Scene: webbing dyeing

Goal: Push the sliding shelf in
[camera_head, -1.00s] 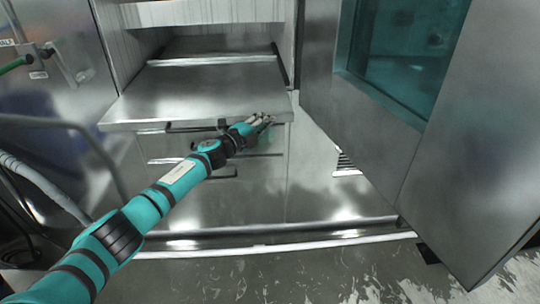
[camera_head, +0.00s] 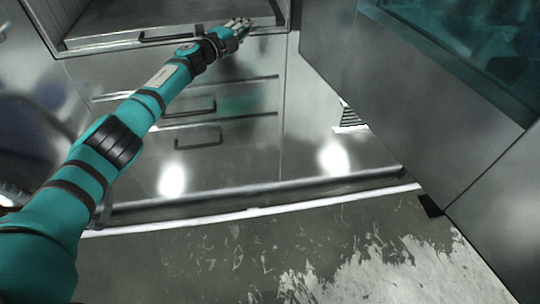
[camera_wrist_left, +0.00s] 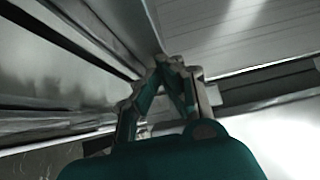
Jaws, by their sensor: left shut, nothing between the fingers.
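The sliding shelf (camera_head: 130,17) is a flat metal panel at the top of the head view, between the cabinet's side walls. Its front edge, with a dark bar handle (camera_head: 168,36), lies about level with the cabinet front; whether it is fully in is unclear. My left gripper (camera_head: 240,25) is shut and empty at the right part of that front edge. Contact cannot be told for sure. In the left wrist view the closed fingers (camera_wrist_left: 178,68) point at metal surfaces and edges. My right gripper is not in view.
Below the shelf are closed drawers with bar handles (camera_head: 198,137). An open metal door (camera_head: 400,95) with a teal window stands on the right. A metal sill (camera_head: 250,190) runs along the base. The worn floor (camera_head: 270,255) in front is clear.

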